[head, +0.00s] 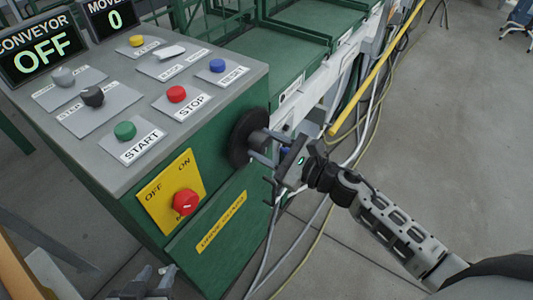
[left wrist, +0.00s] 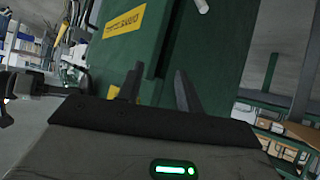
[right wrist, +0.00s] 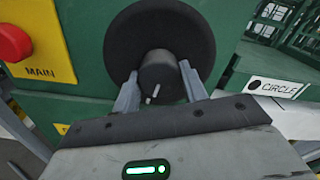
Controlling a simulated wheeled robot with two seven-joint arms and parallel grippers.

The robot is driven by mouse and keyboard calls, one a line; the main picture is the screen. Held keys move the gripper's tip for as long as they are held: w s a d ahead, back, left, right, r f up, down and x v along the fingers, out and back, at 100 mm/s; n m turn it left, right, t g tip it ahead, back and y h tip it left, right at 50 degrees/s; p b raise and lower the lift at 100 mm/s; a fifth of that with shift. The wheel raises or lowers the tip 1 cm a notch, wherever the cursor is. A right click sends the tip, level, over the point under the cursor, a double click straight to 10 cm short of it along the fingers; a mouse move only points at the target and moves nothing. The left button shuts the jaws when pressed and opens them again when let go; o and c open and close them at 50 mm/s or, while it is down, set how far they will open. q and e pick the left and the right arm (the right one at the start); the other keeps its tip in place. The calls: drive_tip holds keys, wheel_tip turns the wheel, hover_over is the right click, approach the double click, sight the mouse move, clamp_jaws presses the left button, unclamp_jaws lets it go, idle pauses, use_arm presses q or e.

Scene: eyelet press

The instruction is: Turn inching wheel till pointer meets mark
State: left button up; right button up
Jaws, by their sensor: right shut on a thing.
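The inching wheel (head: 240,143) is a black disc on the side of the green cabinet. In the right wrist view the wheel (right wrist: 125,50) faces me, with a dark round hub (right wrist: 160,72) in front of it. My right gripper (head: 268,148) is at the wheel, its fingers (right wrist: 158,82) on both sides of the hub and shut on it. Short pale lines (right wrist: 152,95) show at the hub's lower front; I cannot tell which is pointer or mark. My left gripper (head: 155,274) is low at the bottom of the head view, its fingers (left wrist: 160,88) apart and empty.
The panel carries a green START button (head: 125,131), a red STOP button (head: 176,94) and a blue RESET button (head: 217,66). A red main switch (head: 186,202) sits on a yellow plate near the wheel. The display (head: 39,48) reads conveyor OFF. Cables run along the floor.

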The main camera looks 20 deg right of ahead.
drive_tip(key=shift+f+n+b, duration=0.1)
drive_tip(key=shift+n+b, duration=0.65)
drive_tip(key=shift+n, duration=0.15)
use_arm(q)
drive_tip(key=shift+w+d+f+n, duration=0.15)
drive_tip(key=shift+d+f+n, duration=0.15)
drive_tip(key=shift+b, duration=0.3)
use_arm(e)
drive_tip(key=shift+n, duration=0.3)
drive_tip(key=o, duration=1.4)
